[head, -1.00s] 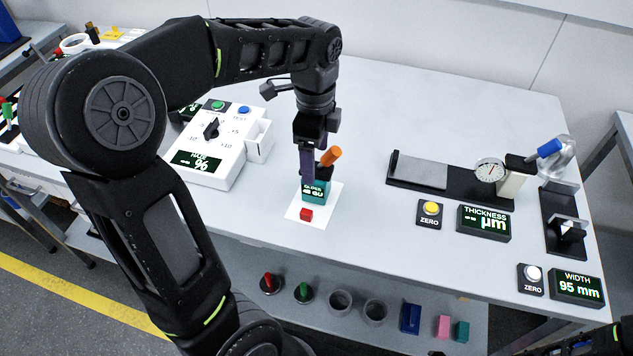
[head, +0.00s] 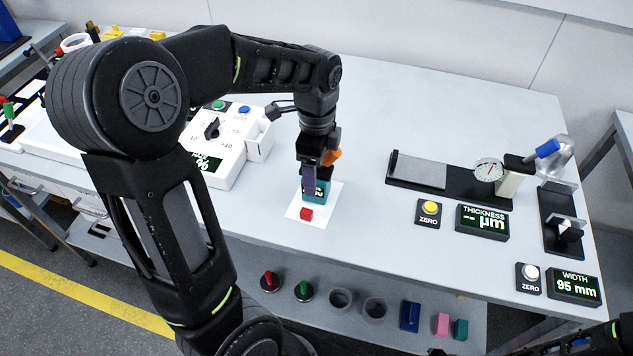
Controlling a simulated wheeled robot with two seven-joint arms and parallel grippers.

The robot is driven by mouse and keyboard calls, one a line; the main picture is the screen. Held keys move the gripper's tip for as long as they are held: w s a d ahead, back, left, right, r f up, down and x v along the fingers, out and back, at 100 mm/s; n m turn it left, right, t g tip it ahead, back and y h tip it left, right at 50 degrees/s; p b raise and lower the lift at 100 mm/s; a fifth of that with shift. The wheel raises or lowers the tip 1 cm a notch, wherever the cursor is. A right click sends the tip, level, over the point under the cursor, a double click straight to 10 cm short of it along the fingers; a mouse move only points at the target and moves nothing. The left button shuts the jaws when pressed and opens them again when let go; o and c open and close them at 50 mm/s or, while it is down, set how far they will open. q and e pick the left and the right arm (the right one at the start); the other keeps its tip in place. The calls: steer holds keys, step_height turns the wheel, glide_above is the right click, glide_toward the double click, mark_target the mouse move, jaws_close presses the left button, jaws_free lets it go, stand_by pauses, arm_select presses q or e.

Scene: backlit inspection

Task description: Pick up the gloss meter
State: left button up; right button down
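The gloss meter (head: 321,190) is a small teal box with a dark display, standing upright on a white sheet (head: 322,213) near the table's front edge. Its orange handle (head: 333,157) sticks up behind my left gripper and is mostly hidden by it. My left gripper (head: 312,182) points down at the meter, with one finger in front of its display. Whether the fingers touch the meter or handle, and how far apart they are, is hidden. My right gripper is not clearly seen; only dark parts of my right arm show at the lower right corner.
A white haze unit (head: 225,165) stands to the left. A thickness gauge (head: 445,178) and its display (head: 482,223) are to the right. Table behind the meter is clear.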

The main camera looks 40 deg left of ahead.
arm_select(q)
jaws_close()
stand_by(0.6)
